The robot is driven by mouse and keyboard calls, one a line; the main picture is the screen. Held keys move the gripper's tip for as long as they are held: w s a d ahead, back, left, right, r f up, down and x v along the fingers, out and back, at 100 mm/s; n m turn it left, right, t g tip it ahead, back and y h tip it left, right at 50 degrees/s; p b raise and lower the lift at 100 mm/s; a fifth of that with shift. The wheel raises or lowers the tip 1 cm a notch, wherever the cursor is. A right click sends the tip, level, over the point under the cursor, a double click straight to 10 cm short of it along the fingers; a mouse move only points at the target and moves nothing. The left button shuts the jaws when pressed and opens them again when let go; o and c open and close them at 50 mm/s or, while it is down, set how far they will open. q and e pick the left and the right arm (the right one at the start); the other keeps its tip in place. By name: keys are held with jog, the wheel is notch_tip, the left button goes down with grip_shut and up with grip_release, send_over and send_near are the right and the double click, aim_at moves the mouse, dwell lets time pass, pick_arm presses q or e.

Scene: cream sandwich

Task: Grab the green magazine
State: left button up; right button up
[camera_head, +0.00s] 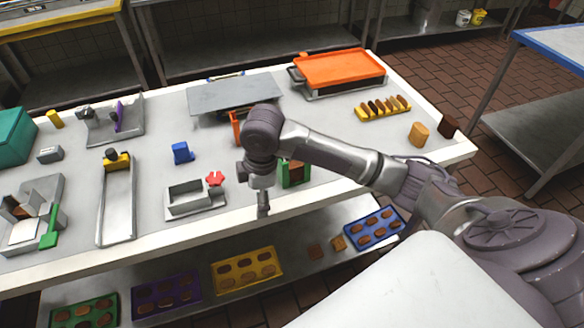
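A green holder (295,174) with brown inside, which looks like the green magazine, stands upright near the front edge of the white table (340,182). My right arm partly hides it from above. My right gripper (263,208) points down to the left of the holder, close to the table's front edge. A gap shows between the gripper and the holder. The fingers are seen edge-on, so I cannot tell whether they are open or shut. My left gripper is not in view.
A grey open box (185,203) with a red piece (215,179) lies left of the gripper. An orange-topped unit (340,68) and a tilted grey plate (235,93) stand behind. An orange holder (236,128) is partly hidden by my arm. Trays sit on the lower shelf.

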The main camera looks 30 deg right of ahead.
aim_at(285, 166)
jog(key=w+d+r+g+h, duration=0.1)
jog(key=w+d+r, duration=0.4)
jog(key=d+r, duration=0.6)
jog(key=shift+n, duration=0.4)
jog(key=f, duration=0.4)
jog(key=f+p, duration=0.1)
jog(key=f, duration=0.2)
jog(key=shift+w+a+f, duration=0.2)
jog(key=shift+f, duration=0.2)
jog(key=f, duration=0.2)
jog(key=f+p, duration=0.1)
jog(key=f, duration=0.1)
jog(key=shift+w+d+f+p, duration=0.1)
jog(key=shift+d+f+p, duration=0.1)
jog(key=shift+p, duration=0.1)
jog(key=shift+f, duration=0.4)
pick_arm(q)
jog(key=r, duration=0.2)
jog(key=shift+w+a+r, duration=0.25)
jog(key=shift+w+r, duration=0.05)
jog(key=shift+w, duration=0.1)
pick_arm(e)
jog(key=c, duration=1.3)
